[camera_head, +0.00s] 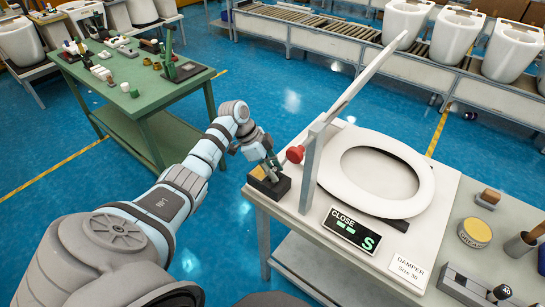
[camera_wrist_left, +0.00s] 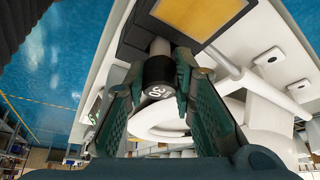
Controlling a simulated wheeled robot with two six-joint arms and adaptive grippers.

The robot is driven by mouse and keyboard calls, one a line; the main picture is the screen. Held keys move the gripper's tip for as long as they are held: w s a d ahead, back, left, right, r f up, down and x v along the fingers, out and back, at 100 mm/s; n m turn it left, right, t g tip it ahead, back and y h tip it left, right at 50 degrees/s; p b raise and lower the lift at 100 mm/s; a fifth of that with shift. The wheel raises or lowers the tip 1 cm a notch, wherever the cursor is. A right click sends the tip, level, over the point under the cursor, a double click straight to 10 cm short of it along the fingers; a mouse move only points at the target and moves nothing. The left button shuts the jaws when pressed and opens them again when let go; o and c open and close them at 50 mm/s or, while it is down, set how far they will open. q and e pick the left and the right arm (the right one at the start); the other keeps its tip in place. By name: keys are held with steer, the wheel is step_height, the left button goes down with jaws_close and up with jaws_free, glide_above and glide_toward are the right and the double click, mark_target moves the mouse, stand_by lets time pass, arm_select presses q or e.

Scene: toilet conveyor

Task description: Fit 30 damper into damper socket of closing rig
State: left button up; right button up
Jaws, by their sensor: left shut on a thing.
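The 30 damper (camera_wrist_left: 157,88) is a dark cylinder with a pale 30 on its end and a grey rod. My left gripper (camera_wrist_left: 160,105) is shut on it, with a green finger on each side. In the head view my left gripper (camera_head: 268,160) is right over the black block with a yellow top (camera_head: 258,173) at the left corner of the closing rig (camera_head: 314,170). This block also shows in the left wrist view (camera_wrist_left: 142,34). The damper's rod points at the block; I cannot tell whether it is inside a socket. My right gripper is out of view.
The rig carries a white toilet seat (camera_head: 425,190), a slanted bar (camera_head: 370,72), a red knob (camera_head: 295,154) and a CLOSE display (camera_head: 350,228). A grey rack (camera_head: 465,287) and a grease tin (camera_head: 474,232) are at right. A green table (camera_head: 140,100) stands behind left.

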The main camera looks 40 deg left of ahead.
arm_select(q)
steer(key=shift+f, duration=0.3)
steer(key=o, duration=1.1)
steer(key=v, duration=1.2)
